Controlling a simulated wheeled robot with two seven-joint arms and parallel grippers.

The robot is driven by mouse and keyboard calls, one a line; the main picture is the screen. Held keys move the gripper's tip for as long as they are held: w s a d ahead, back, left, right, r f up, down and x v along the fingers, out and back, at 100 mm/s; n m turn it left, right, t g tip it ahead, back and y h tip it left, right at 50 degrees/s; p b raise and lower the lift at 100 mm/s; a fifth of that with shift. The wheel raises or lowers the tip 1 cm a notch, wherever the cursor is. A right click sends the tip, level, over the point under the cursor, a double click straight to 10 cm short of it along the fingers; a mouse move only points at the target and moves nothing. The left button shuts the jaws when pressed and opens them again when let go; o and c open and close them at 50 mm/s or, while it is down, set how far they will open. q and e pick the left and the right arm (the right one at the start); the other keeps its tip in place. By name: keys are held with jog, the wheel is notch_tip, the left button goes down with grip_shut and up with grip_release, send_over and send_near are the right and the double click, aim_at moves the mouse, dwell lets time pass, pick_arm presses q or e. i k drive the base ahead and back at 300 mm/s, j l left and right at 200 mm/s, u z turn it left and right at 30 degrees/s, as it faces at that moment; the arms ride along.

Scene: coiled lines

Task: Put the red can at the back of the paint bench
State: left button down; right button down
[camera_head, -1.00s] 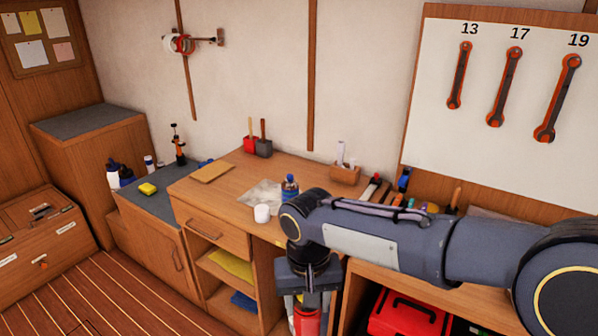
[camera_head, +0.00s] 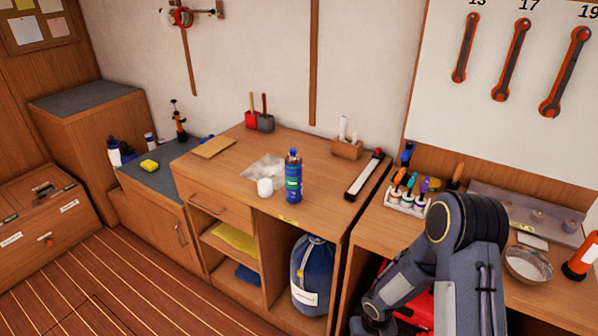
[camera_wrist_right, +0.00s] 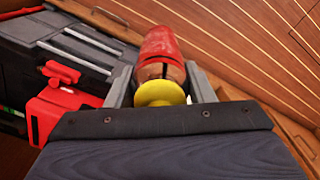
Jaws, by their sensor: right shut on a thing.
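The wooden paint bench (camera_head: 225,172) stands in the middle. My left gripper is not in view.
A wooden block holder (camera_head: 347,150) and a long black-edged tool (camera_head: 364,175) lie right. The back middle looks clear. A blue sack (camera_head: 312,280) sits below.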

aim_at(297, 143)
jog(key=i+j, duration=0.15)
jog(key=j, duration=0.2)
jog(key=i+j, duration=0.2)
jog(key=j, duration=0.2)
jog(key=i+j, duration=0.15)
jog(key=j, duration=0.2)
jog(key=i+j+z, duration=0.1)
jog(key=j, duration=0.3)
jog(key=i+j, duration=0.4)
jog(key=j, duration=0.35)
